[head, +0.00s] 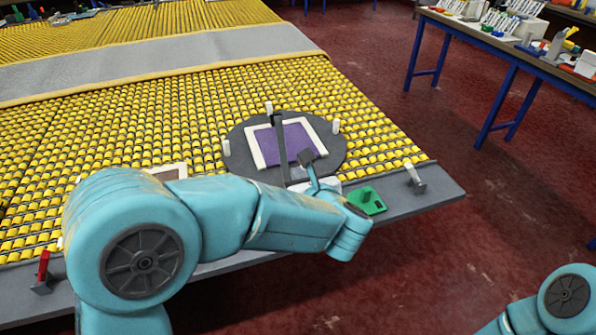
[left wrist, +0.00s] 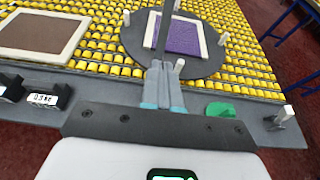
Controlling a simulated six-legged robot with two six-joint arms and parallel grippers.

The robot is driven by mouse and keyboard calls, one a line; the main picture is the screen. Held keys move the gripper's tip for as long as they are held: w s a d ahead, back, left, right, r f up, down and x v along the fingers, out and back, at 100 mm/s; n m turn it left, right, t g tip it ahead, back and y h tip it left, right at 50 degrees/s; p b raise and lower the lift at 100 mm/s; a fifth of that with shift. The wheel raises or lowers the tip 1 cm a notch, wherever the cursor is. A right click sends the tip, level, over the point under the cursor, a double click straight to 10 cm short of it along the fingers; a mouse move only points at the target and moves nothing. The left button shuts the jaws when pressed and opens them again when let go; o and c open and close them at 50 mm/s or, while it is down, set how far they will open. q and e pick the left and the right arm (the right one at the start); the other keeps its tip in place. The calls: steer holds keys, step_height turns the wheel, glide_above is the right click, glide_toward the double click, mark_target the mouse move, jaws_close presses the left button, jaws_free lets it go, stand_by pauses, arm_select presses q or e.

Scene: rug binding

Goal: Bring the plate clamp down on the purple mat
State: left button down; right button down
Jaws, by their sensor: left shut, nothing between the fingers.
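The purple mat (head: 299,140) lies in a white frame on a dark round plate (head: 243,133) on the yellow roller table. It also shows in the left wrist view (left wrist: 188,38). A long dark bar (head: 280,145), seemingly the plate clamp, stretches over the mat's left part; I cannot tell whether it touches. It also shows in the left wrist view (left wrist: 165,25). My left gripper (head: 307,158) is shut and empty, its tips close to the bar's near end in the left wrist view (left wrist: 161,68). Contact is unclear. My right gripper is out of view.
White pegs (head: 336,126) stand around the plate's rim. A green piece (head: 367,201) and a grey bracket (head: 415,179) sit on the table's near edge. A brown mat in a white frame (left wrist: 40,36) lies left. A red piece (head: 43,264) stands at far left.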

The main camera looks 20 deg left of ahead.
mark_target(281, 155)
arm_select(q)
steer(key=p+x, duration=0.2)
steer(key=x, duration=0.9)
steer(key=shift+p, duration=0.3)
steer(key=shift+r, duration=0.1)
